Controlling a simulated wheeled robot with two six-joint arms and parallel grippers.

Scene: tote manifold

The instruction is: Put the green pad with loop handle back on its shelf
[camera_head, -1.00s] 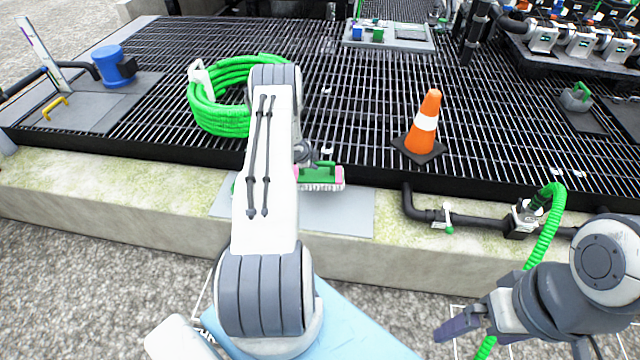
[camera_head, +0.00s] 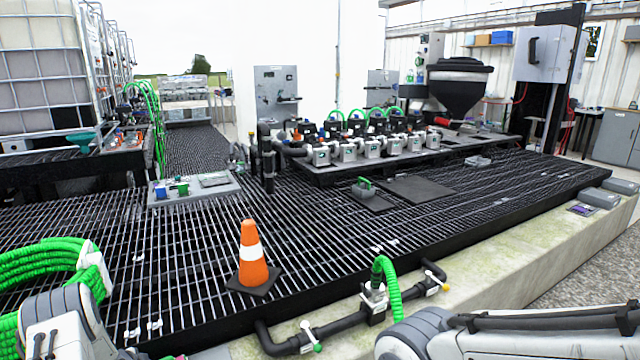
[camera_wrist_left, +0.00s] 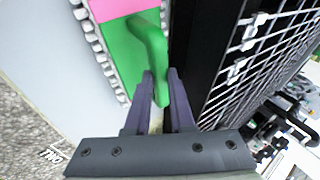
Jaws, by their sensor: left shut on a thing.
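The green pad (camera_wrist_left: 122,52) shows in the left wrist view, with a pink end, a pale bristly edge and a green loop handle (camera_wrist_left: 151,45). My left gripper (camera_wrist_left: 160,80) is shut on the handle, a finger on each side. The pad is over or on the pale grey plate (camera_wrist_left: 40,70) by the dark grating edge; I cannot tell if it touches. In the head view my left arm is at the bottom left and its gripper is out of sight. My right arm crosses the bottom right, its gripper outside the frame. I cannot tell which place is the pad's shelf.
An orange cone (camera_head: 250,262) stands on the black grating (camera_head: 185,240). Black pipework (camera_head: 340,322) with a green hose runs along the concrete ledge. A coiled green hose (camera_head: 40,265) is at left. Grey wall panels (camera_head: 276,90) and a valve manifold (camera_head: 365,148) stand farther back.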

